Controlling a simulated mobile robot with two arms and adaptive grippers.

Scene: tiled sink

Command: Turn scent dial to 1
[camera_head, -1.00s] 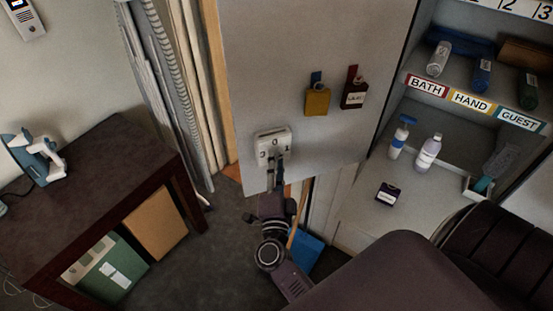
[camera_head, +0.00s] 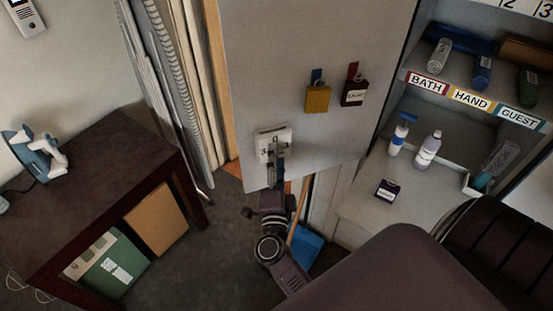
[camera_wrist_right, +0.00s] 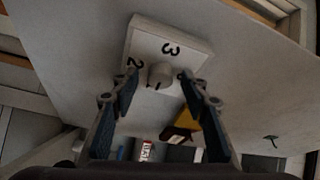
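The scent dial is a white square plate (camera_head: 265,145) with a round knob, fixed low on the grey door panel. In the right wrist view its plate (camera_wrist_right: 196,51) shows a "3", a "2" and what looks like a "1" around the pale knob (camera_wrist_right: 160,75). My right gripper (camera_wrist_right: 159,79) is open, with one fingertip on each side of the knob and a gap visible on both sides. In the head view my right gripper (camera_head: 276,150) covers part of the plate. I cannot tell where the knob points. My left gripper is not in view.
Shelves with bottles and BATH, HAND, GUEST labels (camera_head: 470,100) stand at right. A dark table (camera_head: 100,165) with a blue-white iron (camera_head: 38,157) is at left.

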